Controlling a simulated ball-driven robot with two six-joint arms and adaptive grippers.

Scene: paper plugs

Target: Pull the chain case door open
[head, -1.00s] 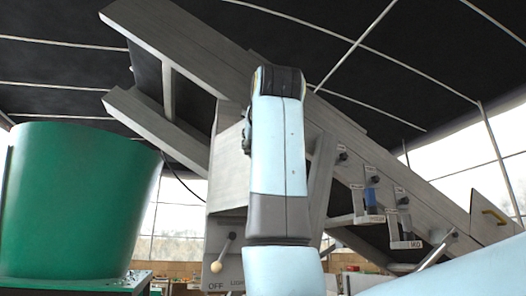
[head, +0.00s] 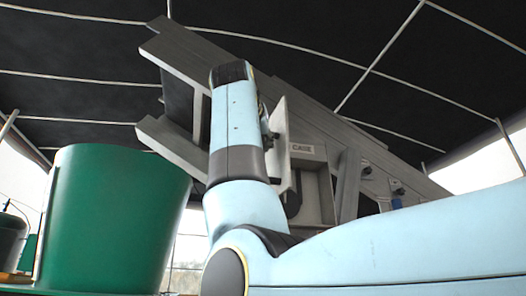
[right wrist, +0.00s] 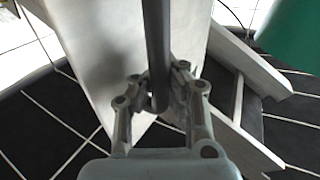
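The chain case door (head: 281,145) is a pale grey panel on the grey machine. In the head view it stands swung out, nearly edge-on, and the case (head: 303,150), with a "CASE" label, shows open to its right. My right gripper (head: 268,140) is at the door's outer face, mostly hidden behind my own wrist. In the right wrist view, the fingers of my right gripper (right wrist: 160,82) close on both sides of a dark bar handle (right wrist: 156,40), with the pale door (right wrist: 105,45) behind it. My left gripper is not in view.
A big green tub (head: 112,220) stands at the left. The machine's long sloping grey beam (head: 190,55) runs above and behind the case. A small blue part (head: 396,202) sits on the machine at the right. A dark tent roof is overhead.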

